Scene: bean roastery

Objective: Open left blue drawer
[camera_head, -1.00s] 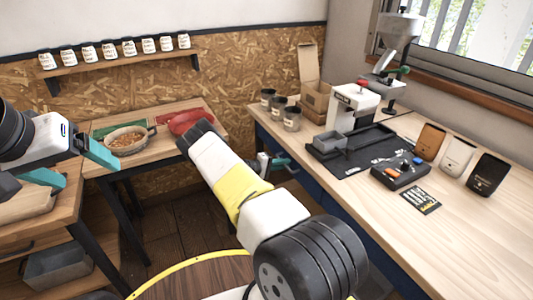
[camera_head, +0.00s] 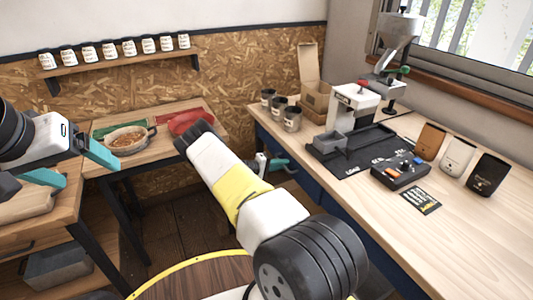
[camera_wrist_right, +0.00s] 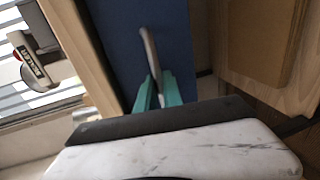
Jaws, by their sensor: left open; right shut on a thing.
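The blue drawer front (camera_wrist_right: 112,35) fills the upper middle of the right wrist view, with a pale bar handle (camera_wrist_right: 149,48) on it. My right gripper (camera_wrist_right: 156,88) has its teal fingers shut on the handle. In the head view my right gripper (camera_head: 278,164) is beside the blue front under the right workbench, partly hidden by my own arm. Any gap between the drawer and its cabinet is hard to make out. My left gripper (camera_head: 88,172) is open and empty, over the left table, far from the drawer.
The right workbench (camera_head: 440,248) carries cups (camera_head: 292,118), a black mat and a black tray (camera_head: 400,174). A bowl of beans (camera_head: 126,141) stands on the back table. A round wooden top (camera_head: 195,278) is below my right arm. Some dark floor is free between the tables.

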